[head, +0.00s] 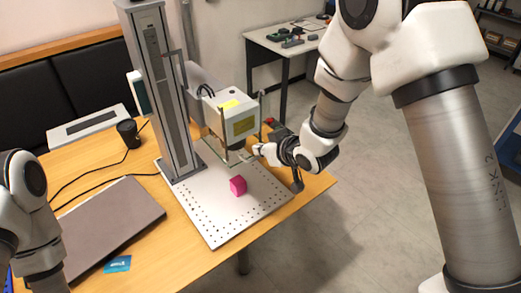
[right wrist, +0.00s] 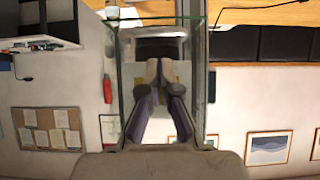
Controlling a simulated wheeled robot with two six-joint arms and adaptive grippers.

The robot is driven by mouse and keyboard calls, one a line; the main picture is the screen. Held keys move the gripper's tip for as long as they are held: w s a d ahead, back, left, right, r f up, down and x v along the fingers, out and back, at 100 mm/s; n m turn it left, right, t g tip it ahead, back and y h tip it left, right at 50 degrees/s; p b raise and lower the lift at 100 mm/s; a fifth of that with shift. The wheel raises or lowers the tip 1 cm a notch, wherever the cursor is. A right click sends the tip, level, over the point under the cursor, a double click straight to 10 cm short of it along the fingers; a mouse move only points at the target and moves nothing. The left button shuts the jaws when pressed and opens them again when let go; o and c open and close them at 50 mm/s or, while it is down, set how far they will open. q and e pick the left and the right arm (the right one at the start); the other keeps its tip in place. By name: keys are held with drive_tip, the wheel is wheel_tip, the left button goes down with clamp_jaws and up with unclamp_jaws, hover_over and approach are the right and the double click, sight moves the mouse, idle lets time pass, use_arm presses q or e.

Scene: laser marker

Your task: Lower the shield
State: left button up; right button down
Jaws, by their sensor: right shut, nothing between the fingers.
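The laser marker's head (head: 241,124) is a white box with yellow labels, carried on a tall grey column (head: 160,80). The shield (head: 224,135) is a clear pane with thin greenish edges around the head, held up above the perforated plate (head: 215,225). In the right wrist view the shield's clear sides (right wrist: 200,60) flank the fingers. My right gripper (head: 257,150) is at the head's lower right, close to the shield; contact is unclear. Its fingers (right wrist: 158,65) are closed together and empty. A pink cube (head: 238,186) sits on the plate. My left arm shows at the left edge, its gripper out of view.
A closed laptop (head: 110,228), a black cup (head: 128,133), cables and a blue card (head: 117,264) are on the wooden table (head: 180,262). A flat grey device (head: 88,125) lies behind. A second table (head: 290,42) stands farther back. Floor to the right is clear.

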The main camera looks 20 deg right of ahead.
drive_tip(key=shift+w+f, duration=0.15)
drive_tip(key=shift+f, duration=0.5)
drive_tip(key=shift+w+f, duration=0.15)
drive_tip(key=shift+f, duration=0.45)
drive_tip(key=shift+s, duration=0.1)
wheel_tip(320, 180, down, 18)
drive_tip(key=b, duration=1.2)
drive_tip(key=shift+b, duration=0.3)
